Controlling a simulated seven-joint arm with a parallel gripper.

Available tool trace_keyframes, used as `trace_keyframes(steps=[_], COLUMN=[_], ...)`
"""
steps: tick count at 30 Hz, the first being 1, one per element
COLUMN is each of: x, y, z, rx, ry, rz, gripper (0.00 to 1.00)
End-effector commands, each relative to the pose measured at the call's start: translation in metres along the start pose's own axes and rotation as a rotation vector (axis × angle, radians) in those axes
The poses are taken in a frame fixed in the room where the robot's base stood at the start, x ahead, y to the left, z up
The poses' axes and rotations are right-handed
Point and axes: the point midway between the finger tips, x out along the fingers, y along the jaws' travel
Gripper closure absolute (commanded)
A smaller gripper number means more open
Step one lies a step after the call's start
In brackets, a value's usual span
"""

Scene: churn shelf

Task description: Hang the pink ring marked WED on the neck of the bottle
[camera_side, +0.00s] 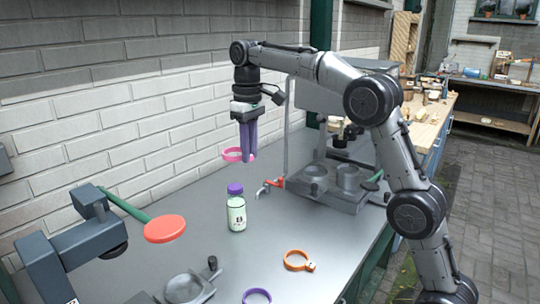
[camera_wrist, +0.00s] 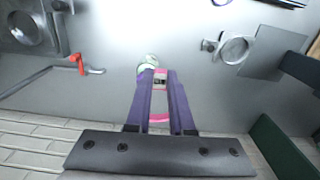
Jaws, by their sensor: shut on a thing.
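My gripper (camera_side: 249,157) has purple fingers pointing down and is shut on the pink ring (camera_side: 233,155). The ring is held above the bench, sticking out to the left of the fingertips in the side view. In the wrist view the ring's tag (camera_wrist: 160,82) sits between the fingertips (camera_wrist: 160,74); its lettering is too small to read. In the wrist view the bottle (camera_wrist: 149,61) is partly hidden behind the fingers and tag. Ring and bottle are apart.
An orange ring (camera_side: 296,260) and a purple ring (camera_side: 257,297) lie on the bench in front. A red disc (camera_side: 165,229) is at the left of the bottle. A grey fixture (camera_side: 330,186) with a red lever (camera_side: 268,184) stands behind right. A brick wall runs behind.

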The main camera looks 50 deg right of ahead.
Motion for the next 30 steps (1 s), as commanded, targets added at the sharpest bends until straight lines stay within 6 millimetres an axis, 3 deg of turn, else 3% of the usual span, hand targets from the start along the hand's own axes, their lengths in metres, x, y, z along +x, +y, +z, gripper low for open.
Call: trace_keyframes(steps=[3, 6, 21, 30], x=[0.022, 0.040, 0.081, 0.096], y=[0.013, 0.021, 0.027, 0.027], z=[-0.023, -0.032, -0.033, -0.034], rx=[0.020, 0.032, 0.044, 0.044], ry=[-0.004, -0.003, -0.002, 0.001], rz=[-0.001, 0.000, 0.000, 0.000], gripper=[1.00, 1.00, 1.00, 1.00])
